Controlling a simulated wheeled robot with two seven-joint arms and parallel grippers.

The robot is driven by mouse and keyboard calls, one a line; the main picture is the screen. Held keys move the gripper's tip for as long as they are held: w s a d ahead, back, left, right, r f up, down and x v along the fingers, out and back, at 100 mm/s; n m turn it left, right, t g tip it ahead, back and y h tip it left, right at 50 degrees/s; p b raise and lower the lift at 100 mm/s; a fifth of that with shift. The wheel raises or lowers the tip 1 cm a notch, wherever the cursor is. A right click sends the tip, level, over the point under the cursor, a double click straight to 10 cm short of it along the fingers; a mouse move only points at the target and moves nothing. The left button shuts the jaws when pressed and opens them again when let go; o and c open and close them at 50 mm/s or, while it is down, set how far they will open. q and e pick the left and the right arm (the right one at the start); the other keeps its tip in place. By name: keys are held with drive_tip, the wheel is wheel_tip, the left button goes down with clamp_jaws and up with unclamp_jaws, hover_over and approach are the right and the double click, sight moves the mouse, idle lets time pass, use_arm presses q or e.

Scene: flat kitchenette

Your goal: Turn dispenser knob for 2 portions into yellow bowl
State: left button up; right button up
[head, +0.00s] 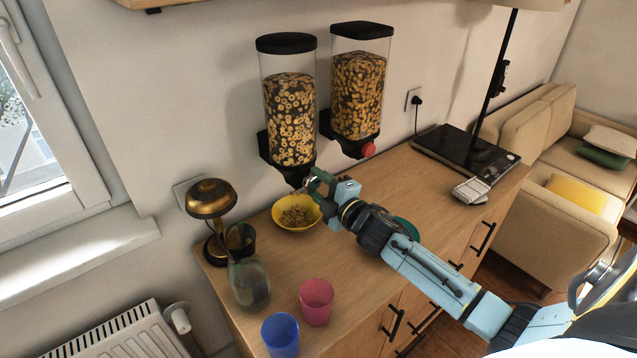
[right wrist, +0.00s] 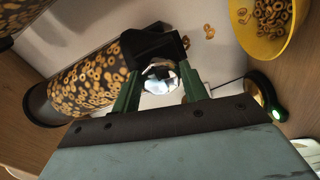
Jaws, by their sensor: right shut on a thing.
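Two wall-mounted dispensers hold ring cereal: the left one (head: 288,110) has my right gripper at its outlet, the right one (head: 357,95) has a red knob (head: 368,149). My right gripper (head: 314,184) is shut on the left dispenser's knob, a shiny faceted ball (right wrist: 160,78) between green fingers in the right wrist view. The yellow bowl (head: 290,224) stands on the counter below this dispenser with some cereal in it; it also shows in the right wrist view (right wrist: 250,45). A few loose rings (right wrist: 209,31) show between dispenser and bowl there. My left gripper is not in view.
A brass lamp (head: 211,200), a glass carafe (head: 248,275), a blue cup (head: 280,335) and a pink cup (head: 316,301) stand on the left of the wooden counter (head: 350,275). A black hob (head: 465,150) lies at the right end.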

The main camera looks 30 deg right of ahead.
idle(0.3)
drive_tip(key=o, duration=1)
drive_tip(key=shift+s, duration=0.15)
drive_tip(key=s, duration=0.8)
drive_tip(key=s+d, duration=0.1)
drive_tip(key=s, duration=0.4)
drive_tip(key=shift+m, duration=0.3)
